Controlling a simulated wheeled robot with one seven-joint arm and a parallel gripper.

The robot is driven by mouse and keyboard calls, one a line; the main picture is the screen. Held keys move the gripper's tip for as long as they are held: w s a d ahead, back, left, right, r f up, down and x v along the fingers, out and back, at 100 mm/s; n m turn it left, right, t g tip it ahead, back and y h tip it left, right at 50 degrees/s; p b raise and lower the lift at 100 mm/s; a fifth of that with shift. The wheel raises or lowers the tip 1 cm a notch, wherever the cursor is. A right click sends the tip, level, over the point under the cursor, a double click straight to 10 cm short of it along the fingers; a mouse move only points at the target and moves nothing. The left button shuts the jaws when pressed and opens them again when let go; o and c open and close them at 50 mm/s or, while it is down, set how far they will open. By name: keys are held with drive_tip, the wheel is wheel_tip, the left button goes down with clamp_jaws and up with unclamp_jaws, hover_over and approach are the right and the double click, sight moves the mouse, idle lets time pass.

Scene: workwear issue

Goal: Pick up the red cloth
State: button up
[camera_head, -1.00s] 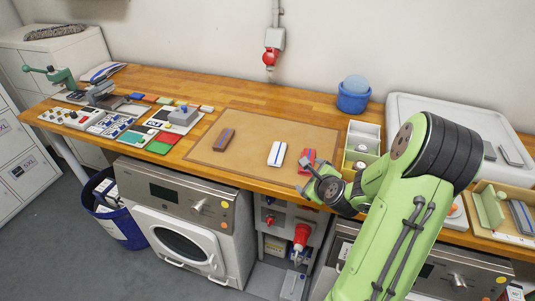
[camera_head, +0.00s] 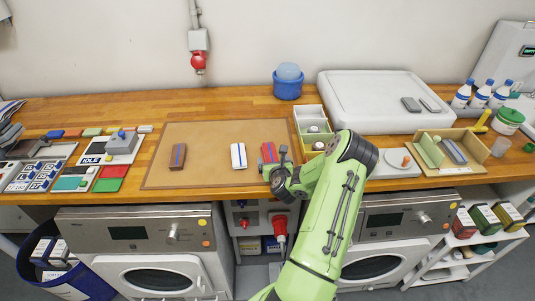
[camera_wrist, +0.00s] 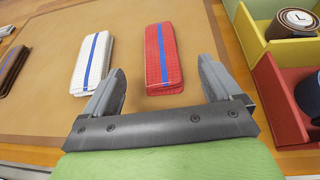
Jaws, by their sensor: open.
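The red cloth (camera_wrist: 163,57) is a folded rectangle with a blue stripe, lying flat on the tan mat (camera_wrist: 135,125). In the head view the red cloth (camera_head: 268,153) is at the mat's right side, partly hidden by my gripper (camera_head: 283,160). In the wrist view my gripper (camera_wrist: 160,85) is open and empty. Its fingers point toward the near end of the cloth, one to each side. I cannot tell the height between fingers and cloth.
A white folded cloth (camera_wrist: 93,60) lies just left of the red one, and a brown one (camera_head: 177,157) lies farther left. A divided box (camera_head: 311,117) with rolled items stands close on the right. Bare mat lies between the white and brown cloths.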

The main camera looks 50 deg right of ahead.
sight(270, 155)
drive_tip(key=x, duration=0.7)
drive_tip(key=shift+w+a+f, duration=0.1)
drive_tip(key=shift+w, duration=0.1)
drive_tip(key=shift+s, duration=0.1)
